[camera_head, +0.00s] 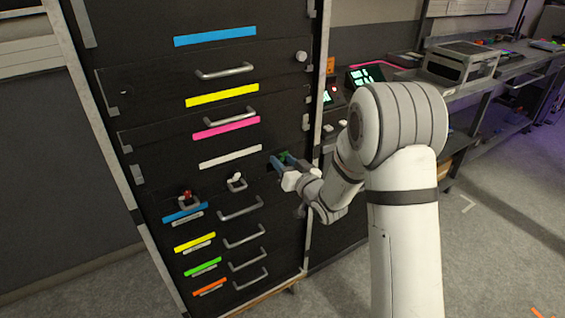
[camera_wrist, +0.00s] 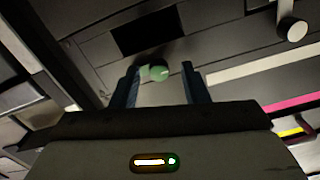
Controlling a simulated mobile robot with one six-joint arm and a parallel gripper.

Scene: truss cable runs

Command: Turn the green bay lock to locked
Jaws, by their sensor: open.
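The green bay lock shows as a small round green knob (camera_wrist: 158,73) on the dark cabinet front in the wrist view. A bit of its green (camera_head: 285,157) shows at my gripper in the head view. My gripper (camera_wrist: 160,80) is open, with one blue finger on each side of the knob in the picture. I see a gap between the knob and the right finger; the left finger is very close to it, and I cannot tell whether they touch. The lock's marking and turned position cannot be made out.
The cabinet (camera_head: 150,110) has drawers with protruding handles and coloured strips. A white knob (camera_head: 236,178) and a red knob (camera_head: 187,196) stand left of my gripper. A bench with a boxy device (camera_head: 460,62) is at right.

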